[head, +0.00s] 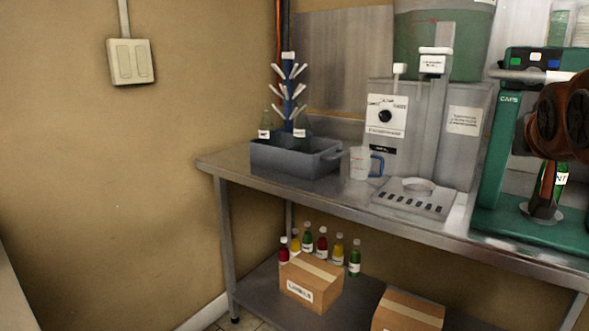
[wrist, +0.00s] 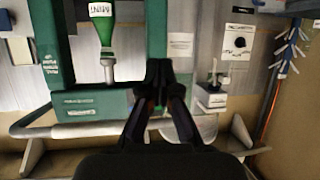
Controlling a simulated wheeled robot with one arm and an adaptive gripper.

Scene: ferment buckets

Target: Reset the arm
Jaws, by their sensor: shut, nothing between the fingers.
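My gripper (wrist: 158,72) shows in the wrist view with its two dark fingers together and nothing between them. In the head view my arm comes in at the right edge, in front of the green capping machine (head: 492,165). A green bottle labelled MINT (wrist: 107,42) stands in that machine. It shows in the wrist view to the left of my fingers, apart from them. In the head view the bottle (head: 561,178) is partly hidden behind my arm.
A steel table (head: 220,162) carries a grey bin (head: 290,160) with bottles and a drying rack, a measuring jug (head: 361,163) and a filling machine (head: 387,115). The lower shelf holds cardboard boxes (head: 311,282) and several small bottles. The wall side at left is clear.

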